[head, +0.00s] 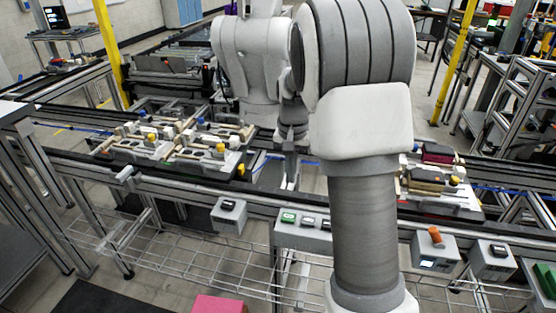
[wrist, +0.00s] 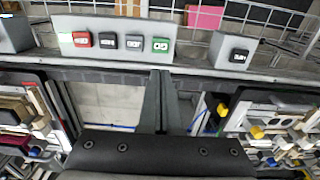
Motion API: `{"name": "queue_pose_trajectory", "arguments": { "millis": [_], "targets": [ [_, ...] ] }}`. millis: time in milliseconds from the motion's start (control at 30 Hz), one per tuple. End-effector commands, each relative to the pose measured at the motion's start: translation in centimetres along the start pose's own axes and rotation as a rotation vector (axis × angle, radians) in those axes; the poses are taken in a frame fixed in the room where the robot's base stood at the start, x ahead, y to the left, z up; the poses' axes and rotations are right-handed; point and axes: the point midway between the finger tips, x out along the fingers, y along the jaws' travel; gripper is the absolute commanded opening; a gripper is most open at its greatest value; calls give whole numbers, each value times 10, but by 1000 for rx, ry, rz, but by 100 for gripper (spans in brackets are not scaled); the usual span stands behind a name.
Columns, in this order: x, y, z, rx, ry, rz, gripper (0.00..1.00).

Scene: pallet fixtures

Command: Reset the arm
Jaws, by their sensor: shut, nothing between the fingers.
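My arm reaches forward across the head view and hides the middle of the conveyor. My gripper (head: 291,178) hangs pointing down over the gap between two pallet fixtures. In the wrist view my gripper (wrist: 158,102) has its two dark fingers together, with nothing between them. The left pallet fixture (head: 180,142) in the head view carries several small parts with yellow and white pieces. The right pallet fixture (head: 440,185) is partly hidden behind my arm. My gripper touches neither fixture.
A front rail (head: 180,188) bears a button box (head: 305,232) with green and dark buttons, a single-button box (head: 229,213) and a box with an orange knob (head: 435,247). A wire shelf (head: 170,255) lies below. Yellow posts (head: 107,40) stand behind. The gap between the pallets looks clear.

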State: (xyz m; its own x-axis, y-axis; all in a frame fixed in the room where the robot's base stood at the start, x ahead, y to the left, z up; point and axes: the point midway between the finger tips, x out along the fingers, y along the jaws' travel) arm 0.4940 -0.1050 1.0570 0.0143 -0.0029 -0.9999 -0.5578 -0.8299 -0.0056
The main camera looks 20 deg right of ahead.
Motion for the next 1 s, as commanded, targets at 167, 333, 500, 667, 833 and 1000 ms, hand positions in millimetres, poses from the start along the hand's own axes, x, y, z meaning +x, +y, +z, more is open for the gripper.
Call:
{"name": "queue_pose_trajectory", "arguments": {
  "millis": [167, 333, 500, 667, 833, 1000],
  "targets": [
    [-3, 0, 2, -4, 3, -3, 0],
    [-29, -2, 20, -48, 37, -27, 0],
    [-71, -1, 60, -134, 101, -67, 0],
    [-101, 3, 100, -219, 163, -98, 0],
    [-124, 11, 144, -314, 234, -122, 0],
    [-136, 23, 188, -404, 308, -138, 0]
  ]
}}
